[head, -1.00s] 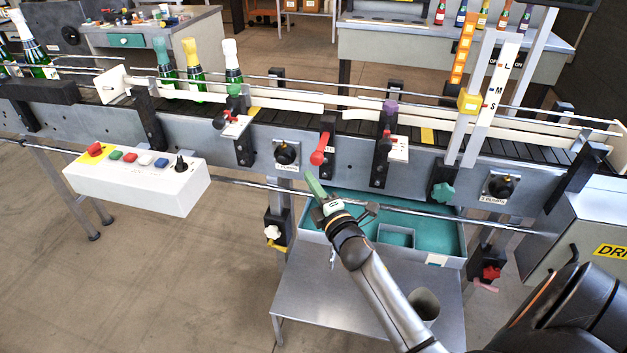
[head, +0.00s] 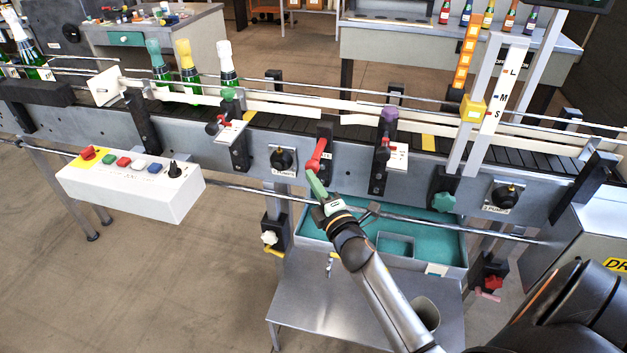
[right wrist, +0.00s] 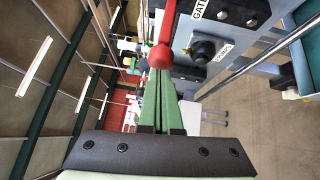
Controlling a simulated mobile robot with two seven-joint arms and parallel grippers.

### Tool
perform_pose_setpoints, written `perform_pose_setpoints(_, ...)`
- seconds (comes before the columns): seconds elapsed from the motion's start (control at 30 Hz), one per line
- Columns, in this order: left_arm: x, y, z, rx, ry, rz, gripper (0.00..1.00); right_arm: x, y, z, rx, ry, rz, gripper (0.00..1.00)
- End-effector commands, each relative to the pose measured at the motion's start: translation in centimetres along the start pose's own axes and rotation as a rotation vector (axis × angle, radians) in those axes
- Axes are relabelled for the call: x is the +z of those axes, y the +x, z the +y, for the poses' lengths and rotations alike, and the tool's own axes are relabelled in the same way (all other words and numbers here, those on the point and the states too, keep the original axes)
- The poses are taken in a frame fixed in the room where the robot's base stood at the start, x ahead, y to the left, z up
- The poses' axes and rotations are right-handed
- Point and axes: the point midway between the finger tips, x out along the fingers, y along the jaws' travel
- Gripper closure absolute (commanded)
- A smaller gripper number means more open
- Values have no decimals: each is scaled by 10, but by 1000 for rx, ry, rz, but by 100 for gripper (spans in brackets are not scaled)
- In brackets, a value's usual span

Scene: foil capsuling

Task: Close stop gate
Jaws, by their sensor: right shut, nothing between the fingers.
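The red gate lever (head: 317,154) is on the conveyor's front side, its round knob hanging down and slightly left. In the right wrist view the red lever (right wrist: 161,52) shows large, beside a white label (right wrist: 199,9) reading "GAT…". My right gripper (head: 311,178) has green fingers pressed together with nothing between them. Its tips are right at the underside of the knob; in the right wrist view the fingers (right wrist: 161,78) overlap the knob's lower edge, and I cannot tell if they touch. The gate part behind the lever is not clearly seen. My left gripper is out of view.
Foil-topped bottles (head: 227,66) stand on the conveyor at left. A black knob (head: 283,160) is left of the lever, and a purple-topped post (head: 388,116) is right. A control box (head: 130,185) juts out at front left. A teal-lined tray (head: 450,245) lies below.

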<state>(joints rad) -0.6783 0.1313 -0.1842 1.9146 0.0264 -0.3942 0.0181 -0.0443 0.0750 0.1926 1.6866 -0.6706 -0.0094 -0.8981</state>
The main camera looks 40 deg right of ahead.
Motion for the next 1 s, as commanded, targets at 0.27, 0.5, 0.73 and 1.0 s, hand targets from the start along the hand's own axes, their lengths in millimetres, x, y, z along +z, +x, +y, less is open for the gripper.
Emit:
perform_pose_setpoints(0.27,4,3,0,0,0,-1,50,12,17,-3,2,-5,2,100)
perform_pose_setpoints(0.5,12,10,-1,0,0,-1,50,43,56,-10,2,-3,2,100)
perform_pose_setpoints(0.73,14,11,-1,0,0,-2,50,53,66,-9,0,0,-2,100)
perform_pose_setpoints(1.0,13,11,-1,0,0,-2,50,54,66,-7,2,-1,-6,100)
